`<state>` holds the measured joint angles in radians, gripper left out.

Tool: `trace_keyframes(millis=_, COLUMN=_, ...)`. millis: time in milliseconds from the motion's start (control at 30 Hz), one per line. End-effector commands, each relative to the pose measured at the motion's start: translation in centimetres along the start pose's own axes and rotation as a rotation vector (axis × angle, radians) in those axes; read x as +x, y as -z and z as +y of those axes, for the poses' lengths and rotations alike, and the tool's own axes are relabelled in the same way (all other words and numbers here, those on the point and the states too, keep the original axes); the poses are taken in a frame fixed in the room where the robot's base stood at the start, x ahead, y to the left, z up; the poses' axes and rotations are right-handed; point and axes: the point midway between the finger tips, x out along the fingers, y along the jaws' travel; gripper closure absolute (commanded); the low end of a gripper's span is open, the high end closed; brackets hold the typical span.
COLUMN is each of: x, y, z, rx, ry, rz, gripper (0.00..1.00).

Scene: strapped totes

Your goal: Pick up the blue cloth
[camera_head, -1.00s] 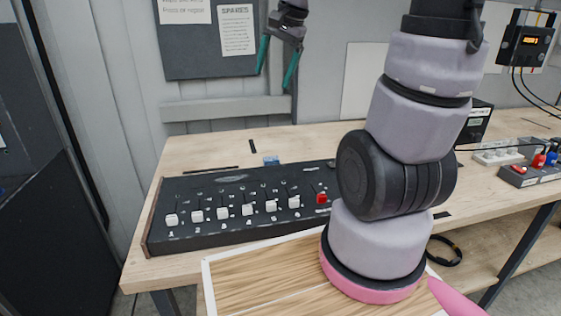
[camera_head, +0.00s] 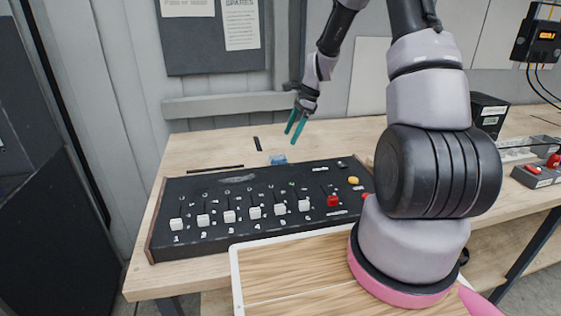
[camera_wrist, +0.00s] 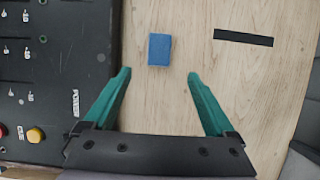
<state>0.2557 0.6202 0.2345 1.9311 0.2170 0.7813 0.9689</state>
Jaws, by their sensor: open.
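The blue cloth (camera_head: 278,159) is a small folded blue block lying on the wooden table, just behind the black slider panel. In the wrist view the blue cloth (camera_wrist: 159,49) is a flat rectangle on bare wood, ahead of the fingertips and roughly midway between their lines. My gripper (camera_head: 295,133) has teal fingers and is above the table, a little above and right of the cloth in the head view. In the wrist view my gripper (camera_wrist: 158,75) is open and empty, with the fingers spread apart.
The black slider panel (camera_head: 215,192) with white and red sliders stands directly in front of the cloth. A black strip (camera_wrist: 243,37) lies right of the cloth in the wrist view. A dark box (camera_head: 489,112) stands at the right. The wood around the cloth is otherwise clear.

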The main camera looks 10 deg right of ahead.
Motion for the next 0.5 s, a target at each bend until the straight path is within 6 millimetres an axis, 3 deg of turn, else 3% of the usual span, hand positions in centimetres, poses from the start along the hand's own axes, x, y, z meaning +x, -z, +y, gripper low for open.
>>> trace_keyframes(millis=133, x=2.6, y=-0.1, z=0.1, rx=0.0, ry=-0.004, rz=-0.002, gripper=0.1)
trace_keyframes(millis=500, x=6.4, y=-0.3, z=0.3, rx=-0.002, ry=-0.004, rz=-0.001, gripper=0.1)
